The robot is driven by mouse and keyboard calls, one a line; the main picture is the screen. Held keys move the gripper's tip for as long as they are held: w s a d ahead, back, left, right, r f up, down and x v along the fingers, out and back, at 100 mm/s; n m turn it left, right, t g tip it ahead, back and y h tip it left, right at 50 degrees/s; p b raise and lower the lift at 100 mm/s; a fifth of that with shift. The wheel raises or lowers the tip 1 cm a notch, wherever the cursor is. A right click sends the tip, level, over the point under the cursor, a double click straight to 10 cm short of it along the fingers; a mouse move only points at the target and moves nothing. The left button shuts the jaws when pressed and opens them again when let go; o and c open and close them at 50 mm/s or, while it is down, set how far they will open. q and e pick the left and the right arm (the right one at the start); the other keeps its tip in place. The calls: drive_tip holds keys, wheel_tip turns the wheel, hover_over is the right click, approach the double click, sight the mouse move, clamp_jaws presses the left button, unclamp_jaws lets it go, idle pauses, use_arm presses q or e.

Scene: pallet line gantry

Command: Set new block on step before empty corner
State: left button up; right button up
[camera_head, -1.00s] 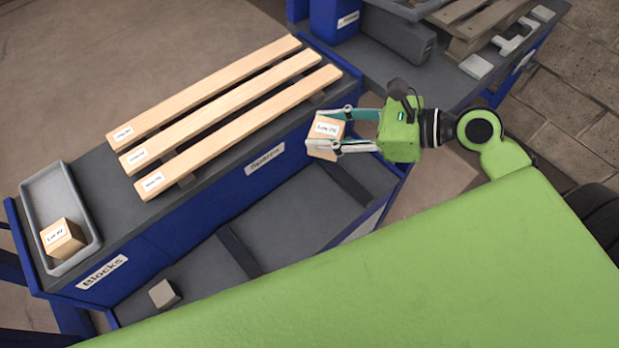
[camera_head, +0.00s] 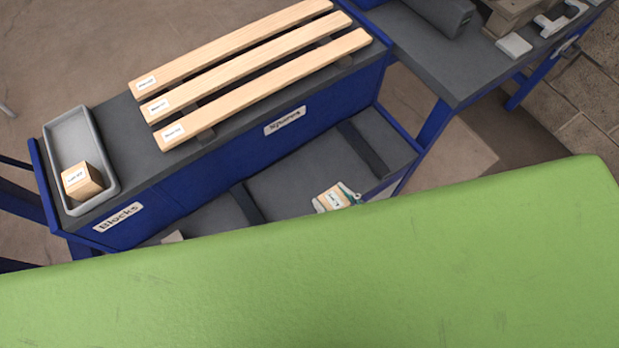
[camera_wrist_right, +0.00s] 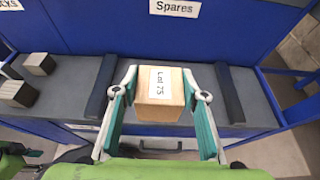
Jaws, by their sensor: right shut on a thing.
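My right gripper (camera_wrist_right: 160,102) is shut on a wooden block (camera_wrist_right: 160,88) with a white label reading "Lot 75". In the head view the same block (camera_head: 333,198) shows just beyond my green body, which hides most of the right gripper and arm. The block is over or on the grey lower step (camera_head: 290,178), between two dark cross strips; I cannot tell whether it touches the step. The label faces the wrist camera.
Three slats (camera_head: 250,70) lie on the bench above the step. A grey tray (camera_head: 74,133) at left holds another wooden block (camera_head: 82,182). Small grey blocks (camera_wrist_right: 40,63) stand on the step at left. A pallet piece (camera_head: 513,14) is at top right.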

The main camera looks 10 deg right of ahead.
drive_tip(key=w+a+f, duration=0.1)
drive_tip(key=w+f, duration=0.3)
drive_tip(key=w+a+f+b, duration=0.1)
drive_tip(key=w+a+f, duration=0.1)
drive_tip(key=w+f, duration=0.1)
drive_tip(key=w+a+f, duration=0.1)
drive_tip(key=w+f, duration=0.3)
drive_tip(key=w, duration=0.1)
drive_tip(key=shift+w+a+f+b, duration=0.3)
drive_tip(key=shift+w+a+b, duration=0.05)
drive_tip(key=shift+a, duration=0.05)
drive_tip(key=shift+f, duration=0.6)
drive_tip(key=shift+f+b, duration=0.6)
drive_tip(key=shift+b, duration=0.2)
drive_tip(key=o, duration=1.1)
drive_tip(key=shift+o, duration=0.2)
drive_tip(key=shift+r, duration=0.1)
